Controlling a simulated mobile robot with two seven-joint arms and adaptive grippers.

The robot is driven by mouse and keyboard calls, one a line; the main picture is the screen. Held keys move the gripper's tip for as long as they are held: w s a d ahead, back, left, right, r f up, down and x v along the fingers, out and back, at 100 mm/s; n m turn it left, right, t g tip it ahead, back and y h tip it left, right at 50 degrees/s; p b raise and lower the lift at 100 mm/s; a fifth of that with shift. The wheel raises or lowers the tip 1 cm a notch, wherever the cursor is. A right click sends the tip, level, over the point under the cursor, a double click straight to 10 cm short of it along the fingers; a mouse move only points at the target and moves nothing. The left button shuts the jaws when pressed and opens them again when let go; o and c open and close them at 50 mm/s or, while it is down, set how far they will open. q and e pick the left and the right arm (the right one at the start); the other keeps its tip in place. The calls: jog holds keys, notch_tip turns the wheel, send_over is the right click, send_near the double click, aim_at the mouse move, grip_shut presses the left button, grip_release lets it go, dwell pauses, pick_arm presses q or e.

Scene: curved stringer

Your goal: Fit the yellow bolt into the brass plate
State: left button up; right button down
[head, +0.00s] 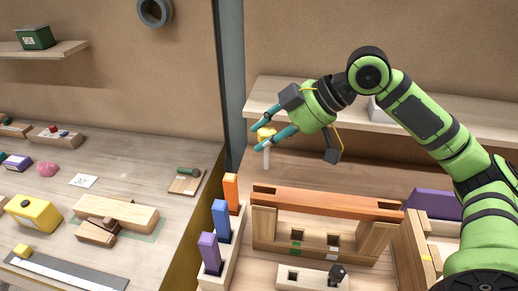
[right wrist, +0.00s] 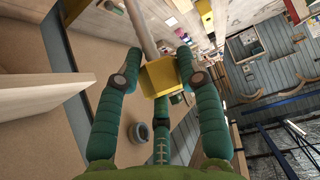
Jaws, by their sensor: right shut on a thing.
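The yellow bolt (head: 266,135) has a block-like yellow head and a pale straight shaft pointing down in the head view. My right gripper (head: 261,131) is shut on its head, with a finger on either side, and holds it in the air behind the wooden fixture. In the right wrist view the yellow head (right wrist: 160,77) sits between the fingertips (right wrist: 158,80), and the shaft runs away from the gripper. I cannot pick out a brass plate for sure in either view. My left gripper is not in view.
A wooden fixture with an orange-brown top bar (head: 325,204) stands below the gripper. A pale block with square holes (head: 312,278) holds a black peg (head: 338,272). An orange, a blue and a purple block (head: 209,252) stand at its left. A dark post (head: 230,80) rises nearby.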

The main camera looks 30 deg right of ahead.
aim_at(269, 158)
jog(key=shift+s, duration=0.1)
jog(key=shift+d, duration=0.15)
jog(key=shift+r+p, duration=0.15)
jog(key=shift+p, duration=0.3)
jog(key=shift+f+b, duration=0.65)
jog(key=shift+f, duration=0.2)
jog(key=shift+f+b, duration=1.4)
jog(key=shift+f, duration=0.8)
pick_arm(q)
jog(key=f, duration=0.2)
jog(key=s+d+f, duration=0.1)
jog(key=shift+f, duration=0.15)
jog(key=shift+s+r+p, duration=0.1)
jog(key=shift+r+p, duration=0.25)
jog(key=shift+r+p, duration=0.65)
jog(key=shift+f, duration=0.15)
pick_arm(e)
jog(key=shift+f, duration=0.1)
